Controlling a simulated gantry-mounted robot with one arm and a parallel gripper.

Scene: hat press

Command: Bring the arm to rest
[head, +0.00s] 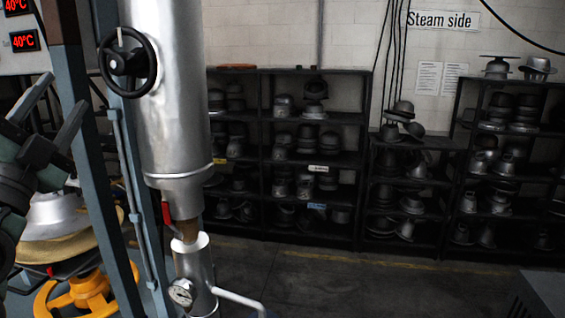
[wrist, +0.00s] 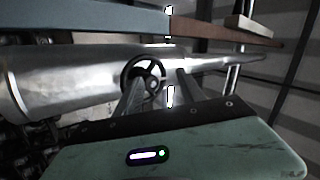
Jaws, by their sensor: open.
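My gripper (head: 66,92) is at the left edge of the head view, a dark green body with two grey fingers pointing up and to the right. The fingers are apart with nothing seen between them. It is above a silver metal form and a straw-coloured hat brim (head: 65,248). In the wrist view my gripper (wrist: 160,76) shows its two fingers spread, with a black handwheel (wrist: 143,73) beyond them. Part of the arm is cut off by the head view's left edge.
A large silver cylinder (head: 180,110) with a handwheel stands right of my gripper. A blue-grey post (head: 85,130) is close beside the fingers. An orange handwheel (head: 85,295) is below. Dark shelves of hat blocks (head: 300,70) line the back wall; open floor lies before them.

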